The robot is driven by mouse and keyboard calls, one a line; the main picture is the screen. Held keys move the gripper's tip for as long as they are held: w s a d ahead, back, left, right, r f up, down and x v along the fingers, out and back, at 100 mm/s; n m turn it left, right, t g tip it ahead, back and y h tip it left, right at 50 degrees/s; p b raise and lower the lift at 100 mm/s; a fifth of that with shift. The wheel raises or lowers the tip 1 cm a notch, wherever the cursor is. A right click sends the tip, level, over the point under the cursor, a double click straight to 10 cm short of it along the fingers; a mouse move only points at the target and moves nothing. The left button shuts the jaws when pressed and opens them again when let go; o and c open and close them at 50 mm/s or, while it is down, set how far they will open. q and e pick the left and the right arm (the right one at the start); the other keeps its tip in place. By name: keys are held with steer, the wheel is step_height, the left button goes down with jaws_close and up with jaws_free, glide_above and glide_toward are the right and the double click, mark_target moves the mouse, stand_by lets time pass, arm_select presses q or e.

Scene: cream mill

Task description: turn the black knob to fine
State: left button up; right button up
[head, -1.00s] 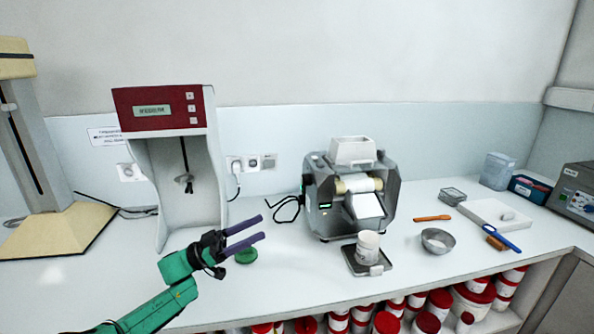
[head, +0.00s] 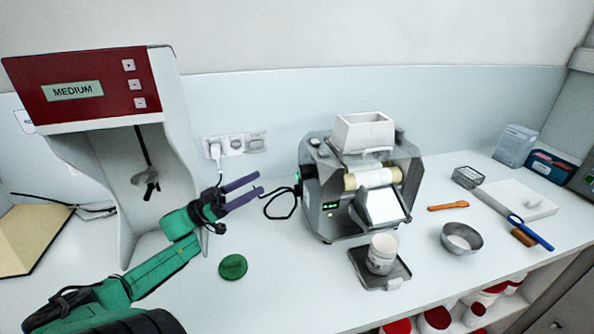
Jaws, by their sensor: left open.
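The grey roller mill (head: 325,218) stands on the counter in the middle of the head view, with a small green display on its front. A small dark round part (head: 315,142), possibly the black knob, sits on its top left. I cannot make out its setting. My left gripper (head: 260,186) has two purple fingers, apart and empty. It is left of the mill, pointing right towards it, and appears not to touch it. My right gripper is out of view.
A mixer with a red panel (head: 113,110) reading MEDIUM stands left, close behind my left arm. A green disc (head: 233,267) lies on the counter. A white jar (head: 382,253) stands on a dark plate before the mill. A metal bowl (head: 461,238) is to the right.

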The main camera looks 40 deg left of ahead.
mark_target(299, 174)
arm_select(q)
steer(key=w+d, duration=0.1)
steer(key=w, duration=0.1)
steer(key=w+d+p, duration=0.1)
steer(key=w+d, duration=0.1)
steer(key=w, duration=0.1)
steer(key=w+d, duration=0.1)
steer(key=w, duration=0.2)
steer(key=shift+d+r, duration=0.1)
steer(key=shift+d, duration=0.25)
steer(key=p+x, duration=0.1)
steer(key=x, duration=0.1)
steer(key=shift+w+d+r+p, duration=0.1)
steer(key=shift+w+d+p, duration=0.15)
steer(key=shift+p, duration=0.1)
steer(key=shift+w+d, duration=0.1)
steer(key=shift+d, duration=0.05)
